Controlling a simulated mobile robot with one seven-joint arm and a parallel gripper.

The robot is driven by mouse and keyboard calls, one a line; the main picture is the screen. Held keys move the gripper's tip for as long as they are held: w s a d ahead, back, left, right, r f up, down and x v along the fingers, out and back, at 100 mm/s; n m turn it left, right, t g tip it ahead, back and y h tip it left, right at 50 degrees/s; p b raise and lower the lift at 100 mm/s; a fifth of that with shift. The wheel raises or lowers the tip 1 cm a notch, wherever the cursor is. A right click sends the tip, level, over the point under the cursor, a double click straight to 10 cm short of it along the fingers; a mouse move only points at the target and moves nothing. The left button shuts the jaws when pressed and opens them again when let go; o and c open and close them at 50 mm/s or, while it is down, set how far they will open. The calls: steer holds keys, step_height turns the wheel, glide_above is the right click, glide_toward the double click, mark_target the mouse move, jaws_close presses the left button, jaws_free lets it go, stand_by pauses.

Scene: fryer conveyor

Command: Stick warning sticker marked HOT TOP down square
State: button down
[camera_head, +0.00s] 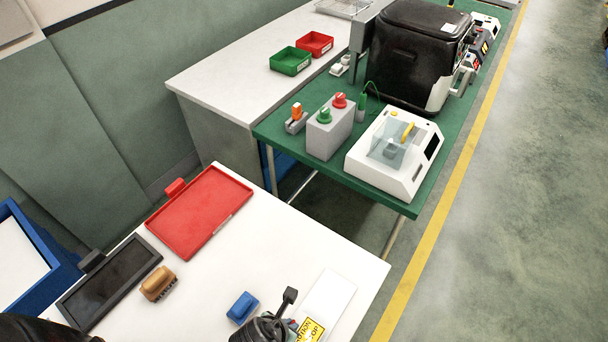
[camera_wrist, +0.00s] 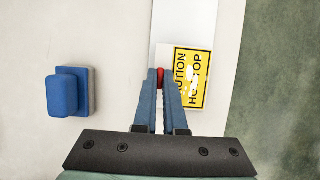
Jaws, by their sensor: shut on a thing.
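The warning sticker (camera_head: 310,330) is yellow with black lettering, partly readable as CAUTION and HOT TOP. In the wrist view the sticker (camera_wrist: 192,78) lies over a white strip, its text running sideways and white glare across the middle. I cannot tell whether it touches the strip. My gripper (camera_wrist: 160,76) is shut on a small red tab at the sticker's left edge. In the head view my gripper (camera_head: 294,323) is low over the near white table, partly hiding the sticker. The black fryer-like machine (camera_head: 405,60) stands on the green bench, far from my gripper.
A blue-handled block (camera_head: 243,307), brown brush (camera_head: 158,283), red tray (camera_head: 198,212) and dark tray (camera_head: 108,280) lie on the near table. The white strip (camera_head: 330,290) is near its right edge. The green bench (camera_head: 408,208) holds a white tester (camera_head: 395,155) and grey button box (camera_head: 330,135).

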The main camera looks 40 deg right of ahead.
steer(key=shift+r+p, duration=2.5)
steer(key=shift+p, duration=0.1)
steer(key=shift+w+d, duration=0.1)
